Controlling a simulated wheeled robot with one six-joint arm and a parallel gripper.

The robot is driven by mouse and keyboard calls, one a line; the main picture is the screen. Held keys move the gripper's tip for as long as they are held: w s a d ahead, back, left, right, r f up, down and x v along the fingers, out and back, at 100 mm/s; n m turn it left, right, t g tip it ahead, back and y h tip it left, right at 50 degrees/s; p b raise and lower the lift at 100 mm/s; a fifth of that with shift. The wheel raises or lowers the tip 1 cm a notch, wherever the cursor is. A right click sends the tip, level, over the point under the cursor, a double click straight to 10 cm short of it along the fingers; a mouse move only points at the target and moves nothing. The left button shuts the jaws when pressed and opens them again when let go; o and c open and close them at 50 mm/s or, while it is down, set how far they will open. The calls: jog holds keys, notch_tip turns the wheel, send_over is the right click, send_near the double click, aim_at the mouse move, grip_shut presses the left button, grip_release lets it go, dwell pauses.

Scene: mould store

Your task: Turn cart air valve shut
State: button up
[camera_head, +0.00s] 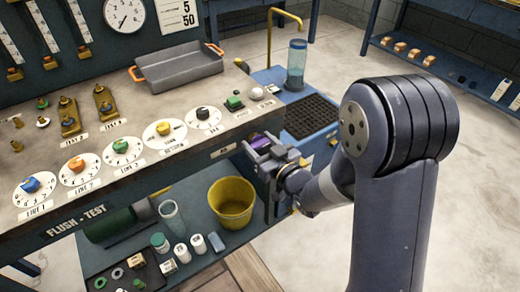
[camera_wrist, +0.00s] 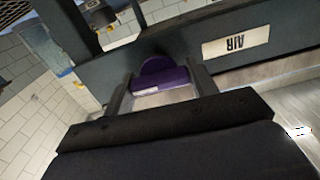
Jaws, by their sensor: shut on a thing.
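The purple air valve handle (camera_head: 261,143) sits on the right end of the cart's front edge, beside a white label. In the wrist view the purple handle (camera_wrist: 162,77) stands between my two fingers, just left of the upside-down AIR label (camera_wrist: 236,42). My gripper (camera_head: 276,158) is shut on this handle, one finger on each side; it also shows in the wrist view (camera_wrist: 162,92). The valve body behind the handle is mostly hidden, and I cannot tell its turn position.
The cart's panel top (camera_head: 107,134) carries several coloured dials and a grey tray (camera_head: 178,72). A yellow bucket (camera_head: 231,201), jars and bottles stand on the lower shelf. A blue sink unit (camera_head: 318,140) stands behind the gripper. Open floor lies to the right.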

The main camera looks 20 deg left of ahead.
jog(key=shift+n, duration=0.4)
jog(key=o, duration=1)
jog(key=v, duration=1.1)
jog(key=shift+b, duration=0.4)
jog(key=shift+a, duration=0.15)
